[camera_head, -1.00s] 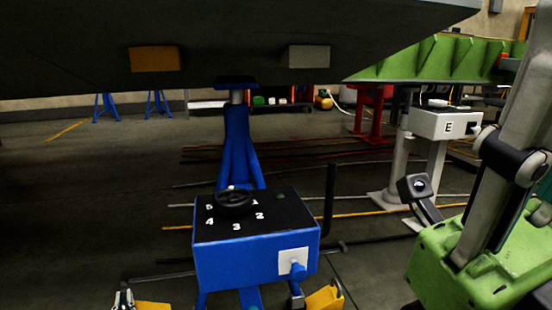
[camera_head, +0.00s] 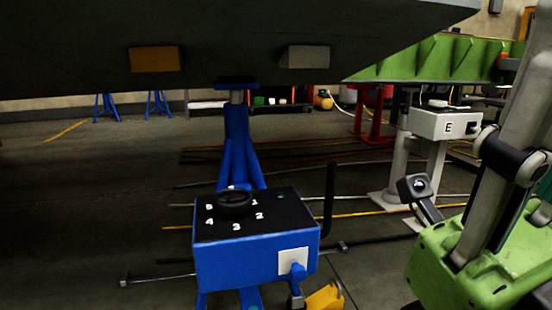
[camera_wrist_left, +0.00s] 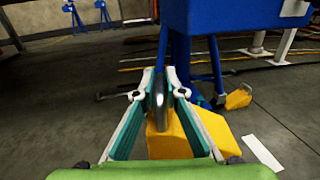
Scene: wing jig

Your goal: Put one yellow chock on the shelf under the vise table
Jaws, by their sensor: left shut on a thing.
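In the left wrist view my left gripper (camera_wrist_left: 158,95) is shut on the dark grey upright handle of a yellow chock (camera_wrist_left: 205,125). The chock's yellow body hangs below and beyond the fingers, partly hidden by them; I cannot tell its height over the floor. A second yellow chock (camera_head: 324,297) stands at the lower edge of the head view, by the blue stand's right leg. It also shows in the left wrist view (camera_wrist_left: 238,98). My left gripper is out of the head view. My right gripper's fingers are out of view. I cannot make out the vise table or its shelf.
A blue stand with a numbered black top (camera_head: 270,215) is close in front, under a large dark panel (camera_head: 230,75). Rods (camera_head: 160,278) lie on the floor. A white box marked E (camera_head: 445,124) stands on legs at right. Floor at left is clear.

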